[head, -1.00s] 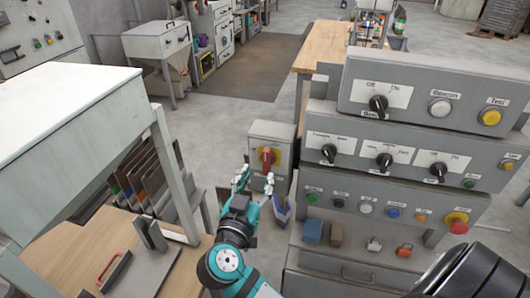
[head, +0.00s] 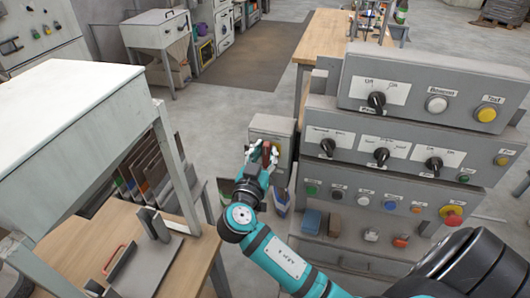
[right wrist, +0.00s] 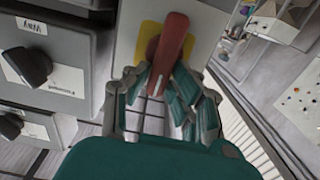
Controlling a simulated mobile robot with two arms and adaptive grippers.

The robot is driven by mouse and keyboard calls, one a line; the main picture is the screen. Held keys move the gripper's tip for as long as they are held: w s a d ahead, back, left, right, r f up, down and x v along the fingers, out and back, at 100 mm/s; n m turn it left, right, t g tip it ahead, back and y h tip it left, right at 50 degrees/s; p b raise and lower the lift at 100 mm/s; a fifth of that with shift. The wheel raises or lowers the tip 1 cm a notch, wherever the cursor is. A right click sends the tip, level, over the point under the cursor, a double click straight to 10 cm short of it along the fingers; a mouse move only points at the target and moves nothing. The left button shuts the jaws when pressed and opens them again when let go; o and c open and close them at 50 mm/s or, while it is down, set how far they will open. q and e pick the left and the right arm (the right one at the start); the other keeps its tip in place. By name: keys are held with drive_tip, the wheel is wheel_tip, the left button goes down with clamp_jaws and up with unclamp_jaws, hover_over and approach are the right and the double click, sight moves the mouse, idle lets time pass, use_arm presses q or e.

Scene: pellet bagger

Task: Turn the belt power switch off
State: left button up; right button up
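The belt power switch appears to be the red rotary handle (right wrist: 172,42) on a yellow plate, on the front of a grey box (head: 268,124). In the right wrist view the handle is tilted, its upper end leaning right. My right gripper (right wrist: 160,80) is at the handle's lower end, with one finger on each side. The fingers stand apart and look open; contact with the handle cannot be made out. In the head view the right gripper (head: 261,156) partly covers the handle. My left gripper is not identifiable in view.
A grey control console (head: 400,158) with knobs and buttons stands right of the switch box. A wooden table (head: 120,235) with a bracket is at lower left, under a pale hopper (head: 62,125). Upright folders or panels (head: 147,172) stand left of the gripper. Open floor lies behind.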

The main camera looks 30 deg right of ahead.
clamp_jaws()
drive_tip(key=shift+n, duration=0.3)
drive_tip(key=n, duration=0.1)
drive_tip(key=n+b, duration=0.1)
drive_tip(key=shift+w+a+n, duration=0.15)
drive_tip(key=shift+w+n, duration=0.05)
drive_tip(key=shift+n, duration=0.1)
drive_tip(key=n, duration=0.5)
drive_tip(key=f+n+p, duration=0.1)
drive_tip(key=n, duration=0.3)
drive_tip(key=w+a+n+p, duration=0.1)
drive_tip(key=n, duration=0.4)
drive_tip(key=shift+f+n, duration=0.3)
drive_tip(key=shift+w, duration=0.1)
